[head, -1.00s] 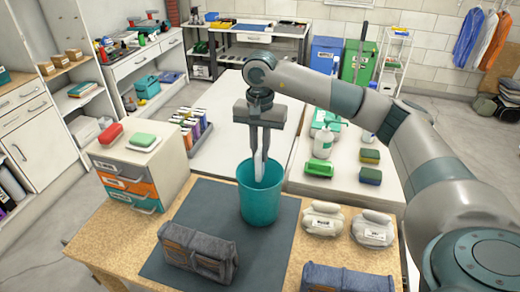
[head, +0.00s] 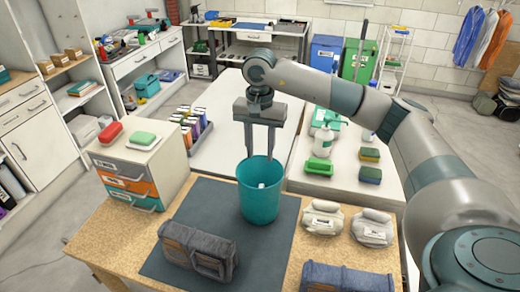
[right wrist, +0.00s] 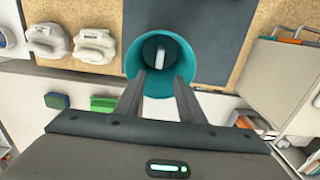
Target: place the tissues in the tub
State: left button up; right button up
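The teal tub (head: 259,205) stands upright on a dark mat (head: 200,205); its round opening also shows in the right wrist view (right wrist: 186,62). A small white object, apparently the tissues (head: 261,186), is inside the tub; it shows within the opening in the right wrist view (right wrist: 161,57). My right gripper (head: 261,152) is open and empty, pointing down just above the tub's rim. Its two fingers stand apart in the right wrist view (right wrist: 160,76). My left gripper is not in view.
A rolled grey fabric case (head: 198,250) lies in front of the tub, and a similar blue one (head: 345,280) at the front edge. Two pale labelled bundles (head: 322,220) sit right of the mat. A small drawer unit (head: 135,170) stands at left.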

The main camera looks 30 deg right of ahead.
notch_tip(320, 180, up, 7)
jog(key=p, duration=0.2)
dwell(0.3)
jog(key=shift+a+f, duration=0.1)
jog(key=shift+f, duration=0.05)
dwell(0.6)
